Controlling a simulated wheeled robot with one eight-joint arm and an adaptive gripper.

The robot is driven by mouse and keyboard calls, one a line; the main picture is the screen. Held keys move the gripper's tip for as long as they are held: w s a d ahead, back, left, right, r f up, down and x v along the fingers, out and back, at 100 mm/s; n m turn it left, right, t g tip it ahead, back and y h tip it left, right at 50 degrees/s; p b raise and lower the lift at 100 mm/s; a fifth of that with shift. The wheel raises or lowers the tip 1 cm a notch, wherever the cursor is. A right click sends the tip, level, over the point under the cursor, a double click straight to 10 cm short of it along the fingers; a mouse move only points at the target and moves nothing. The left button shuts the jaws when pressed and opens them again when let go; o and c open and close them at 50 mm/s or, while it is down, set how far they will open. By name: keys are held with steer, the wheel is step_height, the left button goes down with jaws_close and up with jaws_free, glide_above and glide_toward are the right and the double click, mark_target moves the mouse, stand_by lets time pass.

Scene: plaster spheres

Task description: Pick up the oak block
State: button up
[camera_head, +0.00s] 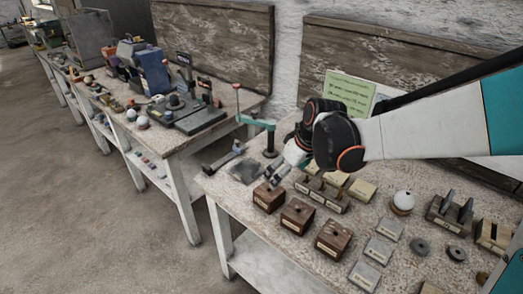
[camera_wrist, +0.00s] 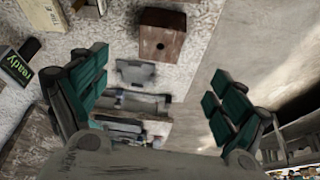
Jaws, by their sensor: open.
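Several dark brown wooden blocks with pale labels stand in a row along the table's front edge in the head view: one at the left (camera_head: 268,197), one in the middle (camera_head: 297,216) and one at the right (camera_head: 333,239). The labels are too small to read, so I cannot tell which is the oak block. My gripper (camera_head: 277,176) is just above and behind the leftmost block. In the wrist view my gripper (camera_wrist: 157,92) is open and empty, its green-padded fingers wide apart. One brown block (camera_wrist: 162,35) with a dark hole lies ahead, beyond the fingertips.
Pale blocks (camera_head: 362,190) and dark-topped blocks (camera_head: 328,199) stand behind the row. A white sphere (camera_head: 403,201), grey plates (camera_head: 380,250) and discs (camera_head: 456,254) lie to the right. A teal stand (camera_head: 268,126) rises behind my gripper. The table's left edge is close.

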mark_target(269, 193)
steer(key=shift+n+g, duration=0.3)
steer(key=shift+n, duration=0.1)
steer(key=x, duration=0.3)
steer(key=b+x, duration=0.1)
steer(key=x, duration=0.3)
steer(key=w+b+x, duration=0.1)
steer(key=x, duration=0.3)
steer(key=shift+w+a+r, duration=0.15)
steer(key=shift+a+r, duration=0.05)
steer(key=shift+a, duration=0.2)
steer(key=b+x, duration=0.2)
steer(key=x, duration=0.1)
steer(key=b+x, duration=0.1)
steer(key=x, duration=0.1)
steer(key=shift+s+d+f, duration=0.25)
steer(key=shift+r, duration=0.1)
steer(key=c, duration=1.3)
